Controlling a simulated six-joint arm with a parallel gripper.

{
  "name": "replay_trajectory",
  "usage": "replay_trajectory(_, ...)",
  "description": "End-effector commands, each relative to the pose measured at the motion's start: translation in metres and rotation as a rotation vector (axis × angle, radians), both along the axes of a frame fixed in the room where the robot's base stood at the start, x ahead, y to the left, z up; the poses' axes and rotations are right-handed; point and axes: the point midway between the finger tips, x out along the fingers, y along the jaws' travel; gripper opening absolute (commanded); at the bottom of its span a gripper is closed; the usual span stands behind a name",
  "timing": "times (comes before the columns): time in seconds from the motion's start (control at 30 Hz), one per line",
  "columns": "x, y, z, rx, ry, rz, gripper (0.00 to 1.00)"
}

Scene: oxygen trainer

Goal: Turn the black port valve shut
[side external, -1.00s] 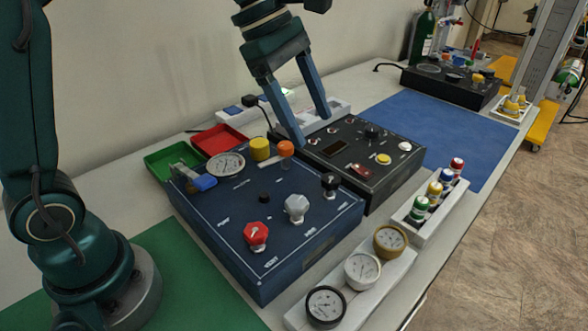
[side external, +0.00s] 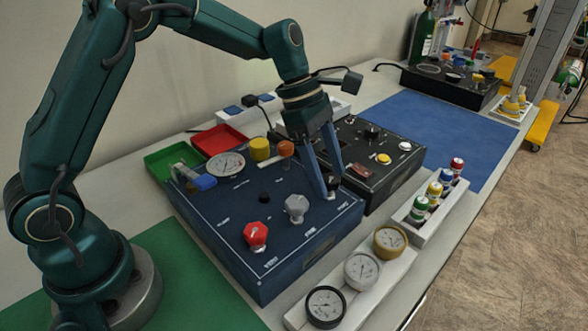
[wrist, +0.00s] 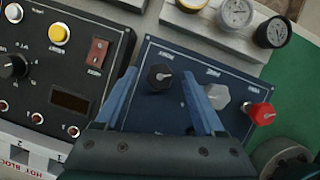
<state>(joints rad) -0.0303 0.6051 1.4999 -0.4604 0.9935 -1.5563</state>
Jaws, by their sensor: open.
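The black port valve (wrist: 158,78) is a dark knob with a light pointer on the blue panel (wrist: 180,55). In the wrist view it lies between the two blue fingertips of my gripper (wrist: 161,76), nearer the left finger. My gripper is open. I cannot tell whether a finger touches the knob.
A grey-white knob (side external: 296,208) and a red knob (side external: 256,236) stand beside the valve on the same panel. A black control box (side external: 375,150) adjoins behind. Gauges (side external: 361,270) and a rack of small bottles (side external: 435,205) stand in front.

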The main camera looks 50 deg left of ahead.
Motion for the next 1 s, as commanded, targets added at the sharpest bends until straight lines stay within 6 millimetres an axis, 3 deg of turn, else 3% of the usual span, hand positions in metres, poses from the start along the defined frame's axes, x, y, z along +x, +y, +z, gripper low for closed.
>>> replay_trajectory(0.13, 0.0, -0.0001, 0.0001, 0.0, 0.0, 0.0, 0.71)
replay_trajectory(0.17, 0.0, 0.0, 0.0002, 0.0, 0.0, 0.0, 0.63)
replay_trajectory(0.33, 0.0, 0.0001, 0.0004, 0.0, 0.0, 0.0, 0.0)
replay_trajectory(0.67, 0.0005, 0.0004, 0.0006, 0.0, -0.001, -0.033, 0.0)
replay_trajectory(1.0, 0.003, 0.0008, 0.0004, -0.001, -0.002, -0.244, 0.0)
